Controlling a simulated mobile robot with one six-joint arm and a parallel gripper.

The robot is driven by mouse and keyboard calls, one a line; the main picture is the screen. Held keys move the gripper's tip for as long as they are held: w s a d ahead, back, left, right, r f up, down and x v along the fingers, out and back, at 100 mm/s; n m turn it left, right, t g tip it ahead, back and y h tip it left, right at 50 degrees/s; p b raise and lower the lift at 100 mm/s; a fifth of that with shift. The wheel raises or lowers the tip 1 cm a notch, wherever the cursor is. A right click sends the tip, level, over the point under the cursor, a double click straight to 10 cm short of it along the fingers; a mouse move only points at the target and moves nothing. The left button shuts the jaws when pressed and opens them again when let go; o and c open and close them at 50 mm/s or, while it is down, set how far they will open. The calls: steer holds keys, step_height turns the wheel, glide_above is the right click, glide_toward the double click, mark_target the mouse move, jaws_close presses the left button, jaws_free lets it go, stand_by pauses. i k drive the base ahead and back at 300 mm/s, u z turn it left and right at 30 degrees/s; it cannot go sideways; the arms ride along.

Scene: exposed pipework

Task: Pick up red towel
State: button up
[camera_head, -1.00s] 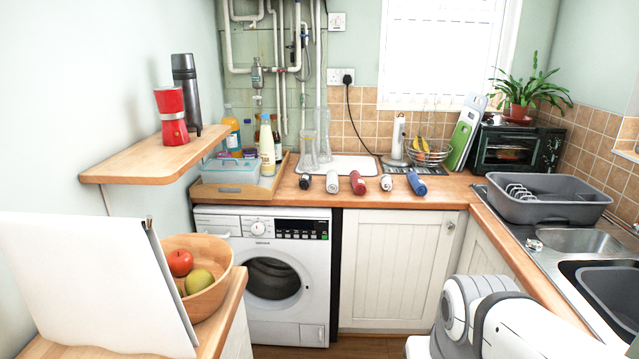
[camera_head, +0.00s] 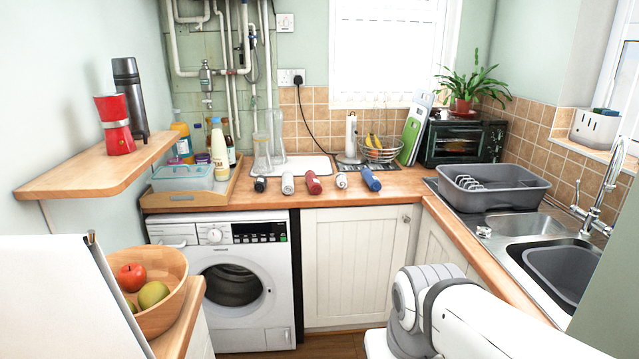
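The red towel (camera_head: 313,183) is the middle one, dark red with a pale label or band. A grey-white roll (camera_head: 288,183) lies to its left and a small pale roll (camera_head: 342,181) to its right. A blue roll (camera_head: 371,180) is farther right and a black one (camera_head: 260,184) farther left. Part of my white arm shows at the lower right, well in front of the counter. My gripper is not in view.
A tray with bottles (camera_head: 200,196) stands left of the towels. A fruit basket (camera_head: 380,152) and a small oven (camera_head: 462,143) are behind and right. A shelf (camera_head: 100,170) and a fruit bowl (camera_head: 160,315) jut out at left. The sink (camera_head: 555,270) is at right.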

mark_target(314, 184)
steer(key=u, duration=0.3)
steer(key=i, duration=1.7)
steer(key=z, duration=0.3)
steer(key=i, duration=0.9)
steer(key=z, duration=0.55)
